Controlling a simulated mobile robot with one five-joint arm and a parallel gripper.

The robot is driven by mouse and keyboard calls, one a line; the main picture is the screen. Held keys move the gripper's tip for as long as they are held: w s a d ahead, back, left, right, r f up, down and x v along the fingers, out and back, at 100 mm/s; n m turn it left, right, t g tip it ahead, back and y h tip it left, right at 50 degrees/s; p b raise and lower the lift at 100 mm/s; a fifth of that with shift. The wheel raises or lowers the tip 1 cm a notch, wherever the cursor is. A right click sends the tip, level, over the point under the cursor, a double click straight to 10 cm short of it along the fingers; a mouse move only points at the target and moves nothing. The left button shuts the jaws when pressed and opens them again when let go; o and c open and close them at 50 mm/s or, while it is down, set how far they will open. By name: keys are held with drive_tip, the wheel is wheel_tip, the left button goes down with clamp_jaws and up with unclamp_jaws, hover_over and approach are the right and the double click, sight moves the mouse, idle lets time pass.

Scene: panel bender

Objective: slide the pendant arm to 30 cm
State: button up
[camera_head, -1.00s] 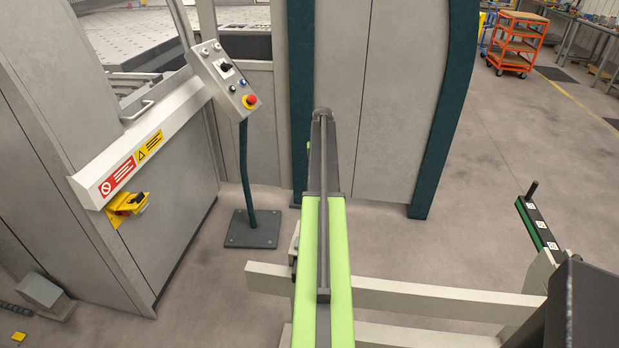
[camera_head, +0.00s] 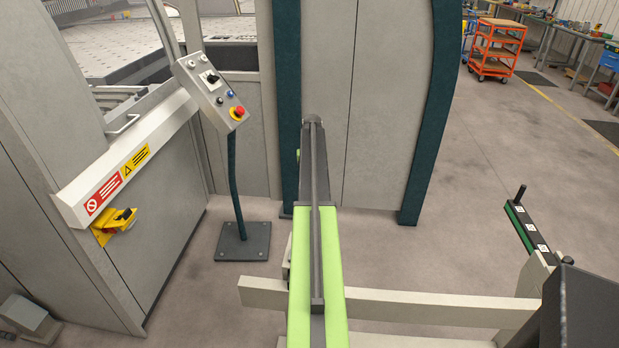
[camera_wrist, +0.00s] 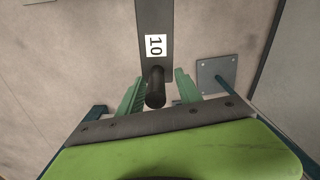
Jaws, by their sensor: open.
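In the wrist view a dark flat bar with a white "10" label (camera_wrist: 155,45) runs up the picture. A black round peg (camera_wrist: 155,88) is at its lower end. My gripper (camera_wrist: 158,84) is open, with one green finger on each side of the peg; contact cannot be told. In the head view my lime-green arm hides the gripper. A dark rail with a green side, white labels and an upright black peg (camera_head: 527,228) is at the right there. I cannot tell whether it is the same bar. The control pendant (camera_head: 212,90) stands on a teal post at the left.
A pale beam (camera_head: 420,309) crosses low ahead. The post's floor plate (camera_head: 243,242) also shows in the wrist view (camera_wrist: 218,74). Grey machine panels (camera_head: 385,110) stand behind. Open floor lies to the right, with an orange cart (camera_head: 497,48) far back.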

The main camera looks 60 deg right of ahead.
wheel_tip(320, 180, up, 18)
drive_tip(key=p, duration=1.8)
drive_tip(key=shift+w+a, duration=0.1)
